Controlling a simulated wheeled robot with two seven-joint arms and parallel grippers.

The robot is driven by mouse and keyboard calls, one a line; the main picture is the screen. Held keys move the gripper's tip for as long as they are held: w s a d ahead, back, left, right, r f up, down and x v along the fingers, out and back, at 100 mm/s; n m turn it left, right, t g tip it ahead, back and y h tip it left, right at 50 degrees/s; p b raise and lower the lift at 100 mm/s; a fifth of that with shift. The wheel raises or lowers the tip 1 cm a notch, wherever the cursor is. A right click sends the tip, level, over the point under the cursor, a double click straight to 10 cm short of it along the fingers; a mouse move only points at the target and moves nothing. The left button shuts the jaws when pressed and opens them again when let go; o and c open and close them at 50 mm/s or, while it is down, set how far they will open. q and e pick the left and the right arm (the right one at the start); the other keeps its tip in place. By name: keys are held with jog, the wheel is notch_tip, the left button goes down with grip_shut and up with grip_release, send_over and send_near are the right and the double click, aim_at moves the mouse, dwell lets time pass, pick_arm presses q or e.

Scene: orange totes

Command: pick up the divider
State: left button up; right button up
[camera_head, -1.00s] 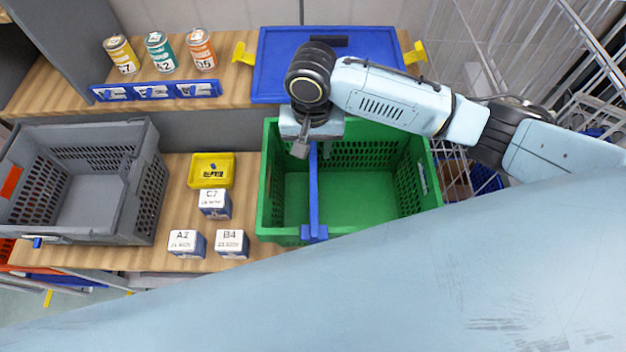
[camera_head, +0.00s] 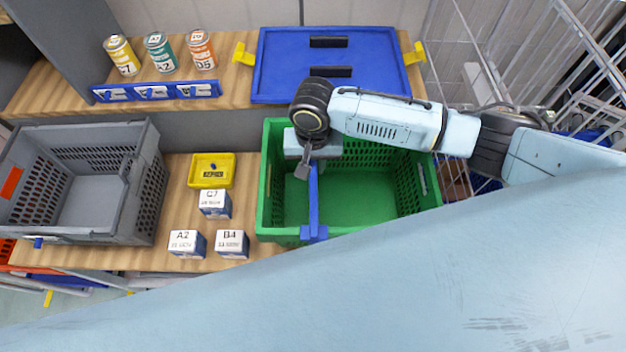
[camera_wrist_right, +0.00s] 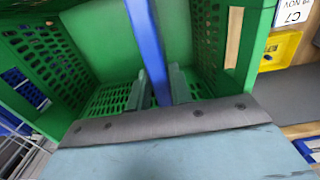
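The blue divider (camera_head: 314,205) stands upright across the green tote (camera_head: 380,235), running front to back left of its middle. It also shows in the right wrist view (camera_wrist_right: 148,42). My right gripper (camera_head: 313,166) is over the tote at the divider's far part. In the right wrist view its two fingers (camera_wrist_right: 157,90) are apart, one on each side of the divider, with a gap visible. The divider's far end is hidden under the gripper in the head view. My left gripper is not in view.
A grey crate (camera_head: 150,190) stands at left. A yellow bin (camera_head: 230,172) and white-and-blue boxes (camera_head: 215,204) sit between it and the green tote. Behind are a blue lid (camera_head: 270,75) and several cans (camera_head: 160,53). A wire cage (camera_head: 460,70) stands at right.

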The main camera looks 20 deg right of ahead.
grip_shut()
jog(key=shift+r, duration=0.15)
notch_tip(320, 180, up, 18)
dwell(0.3)
notch_tip(320, 180, down, 18)
jog(key=shift+r, duration=0.15)
jog(key=shift+a+r, duration=0.1)
jog(key=shift+r, duration=1.65)
jog(key=shift+f, duration=0.1)
